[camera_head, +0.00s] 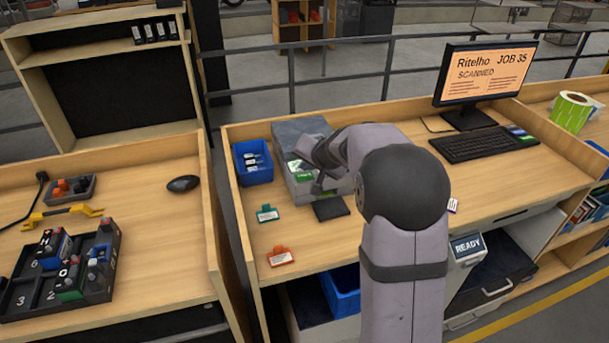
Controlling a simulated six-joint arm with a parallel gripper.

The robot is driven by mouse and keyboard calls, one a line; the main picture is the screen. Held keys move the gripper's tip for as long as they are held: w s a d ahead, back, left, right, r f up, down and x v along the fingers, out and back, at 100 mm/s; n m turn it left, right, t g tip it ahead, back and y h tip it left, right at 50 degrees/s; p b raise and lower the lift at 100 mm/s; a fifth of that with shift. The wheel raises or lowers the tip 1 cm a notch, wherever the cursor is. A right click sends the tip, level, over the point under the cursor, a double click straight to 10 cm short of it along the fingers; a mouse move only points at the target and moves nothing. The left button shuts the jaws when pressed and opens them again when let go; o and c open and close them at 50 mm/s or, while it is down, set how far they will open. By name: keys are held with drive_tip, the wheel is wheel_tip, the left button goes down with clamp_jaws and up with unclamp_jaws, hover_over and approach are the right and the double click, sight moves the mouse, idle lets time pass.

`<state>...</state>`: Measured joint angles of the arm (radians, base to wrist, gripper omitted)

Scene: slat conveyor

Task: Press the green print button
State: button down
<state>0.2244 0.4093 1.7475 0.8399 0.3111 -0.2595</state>
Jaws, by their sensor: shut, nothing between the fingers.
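A grey box-shaped machine (299,133), which looks like a printer, stands on the middle bench. A small green patch (303,177) shows low on its front; I cannot tell whether it is the print button or a label. My gripper (318,184) is shut and empty, pointing down at the machine's front, just right of the green patch. I cannot tell whether it touches anything. My arm hides the machine's right side.
A monitor (487,72) reads "Ritelho JOB 35 SCANNED", with a keyboard (484,144) before it. A blue bin (253,162) stands left of the machine. A dark pad (331,208), a green tag (267,213) and an orange tag (281,256) lie in front. A "READY" sign (467,245) is lower right.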

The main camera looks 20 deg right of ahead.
sight(306, 178)
drive_tip(key=shift+f+b, duration=0.9)
drive_tip(key=shift+b, duration=0.2)
idle(1.4)
idle(0.4)
drive_tip(key=shift+r+p, duration=0.7)
drive_tip(key=shift+r, duration=0.2)
drive_tip(key=shift+r+p, duration=2.15)
drive_tip(key=shift+r, duration=0.35)
